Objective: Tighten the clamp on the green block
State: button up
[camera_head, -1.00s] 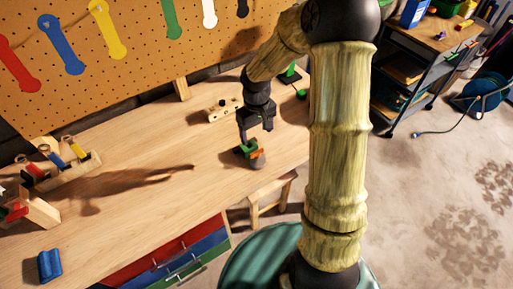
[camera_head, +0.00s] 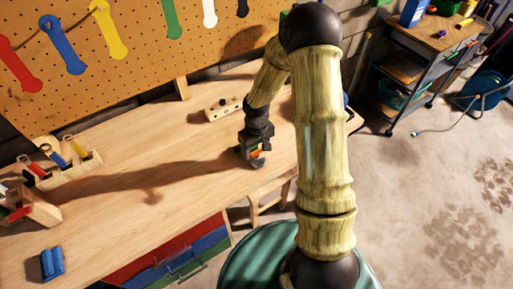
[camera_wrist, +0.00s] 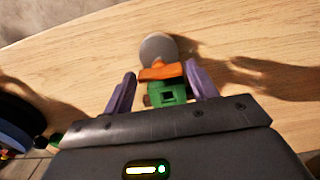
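The green block (camera_wrist: 167,94) shows in the wrist view with a dark square opening in its face. An orange piece (camera_wrist: 160,72), which looks like part of the clamp, lies against its far side. A grey rounded part (camera_wrist: 158,47) is beyond the orange piece. My gripper (camera_wrist: 160,69) is open, with one purple-grey finger on each side of the green block. A gap shows at the left finger; I cannot tell whether the right finger touches. In the head view my gripper (camera_head: 252,146) is low at the bench's front edge and hides most of the block.
The wooden workbench (camera_head: 130,195) is mostly clear in the middle. A wooden piece with knobs (camera_head: 223,108) lies behind my gripper. Wooden holders with tools (camera_head: 75,170) stand at the left, and a blue object (camera_head: 52,264) lies at the front left. A stool (camera_head: 262,207) is below the edge.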

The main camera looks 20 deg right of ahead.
jog(key=c, duration=0.5)
jog(key=shift+c, duration=0.2)
jog(key=shift+m, duration=0.3)
jog(key=m+b, duration=0.2)
jog(key=m, duration=0.1)
jog(key=shift+f, duration=0.1)
jog(key=m+b, duration=0.1)
jog(key=m, duration=0.6)
jog(key=shift+m+b, duration=0.3)
jog(key=m, duration=0.3)
jog(key=shift+p, duration=0.3)
jog(key=shift+m, duration=0.4)
